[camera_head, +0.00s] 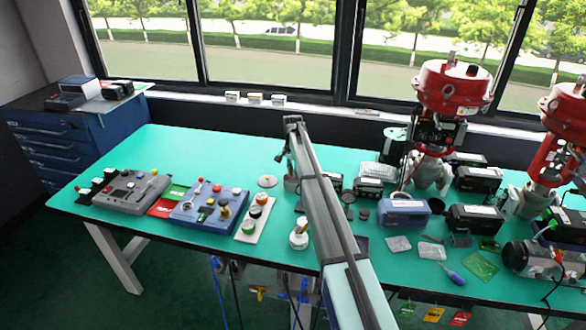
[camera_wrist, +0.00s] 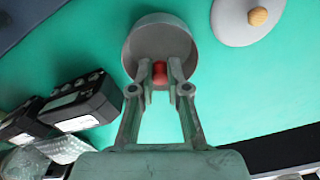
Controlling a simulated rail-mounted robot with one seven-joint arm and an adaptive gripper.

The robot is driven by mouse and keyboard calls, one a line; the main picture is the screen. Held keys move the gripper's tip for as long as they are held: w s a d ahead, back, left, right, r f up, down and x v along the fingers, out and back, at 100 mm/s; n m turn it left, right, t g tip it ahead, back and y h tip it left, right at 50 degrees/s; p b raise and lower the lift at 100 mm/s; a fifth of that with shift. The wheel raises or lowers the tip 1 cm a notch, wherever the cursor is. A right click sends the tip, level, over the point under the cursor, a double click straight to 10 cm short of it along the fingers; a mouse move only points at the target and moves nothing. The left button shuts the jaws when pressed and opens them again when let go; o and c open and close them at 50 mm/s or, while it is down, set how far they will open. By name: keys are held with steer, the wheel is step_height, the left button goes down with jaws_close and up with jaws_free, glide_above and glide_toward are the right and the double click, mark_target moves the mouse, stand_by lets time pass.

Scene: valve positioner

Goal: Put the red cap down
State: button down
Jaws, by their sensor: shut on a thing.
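My gripper (camera_wrist: 160,76) is shut on a small red piece, the red cap (camera_wrist: 159,69), in the wrist view. Only a little of the cap shows between the two fingertips. A round grey cup-like container (camera_wrist: 134,46) lies directly behind the cap and fingertips. I cannot tell whether the cap touches it or is above it. In the head view my arm covers most of the gripper, and the grey container (camera_head: 291,185) shows just left of the arm. The cap cannot be made out there.
A grey disc with a wooden knob (camera_wrist: 230,25) lies beside the container on the green table (camera_head: 225,148). A white board with round buttons (camera_head: 247,232) and a blue control panel (camera_head: 190,219) are to the left. Black boxes (camera_wrist: 80,104) stand nearby. Red-topped valves (camera_head: 452,88) stand right.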

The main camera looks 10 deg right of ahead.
steer(key=shift+f+b, duration=0.45)
steer(key=shift+f, duration=1.15)
steer(key=c, duration=1.1)
jaws_free()
steer(key=shift+r+p, duration=1.45)
steer(key=shift+r, duration=2.15)
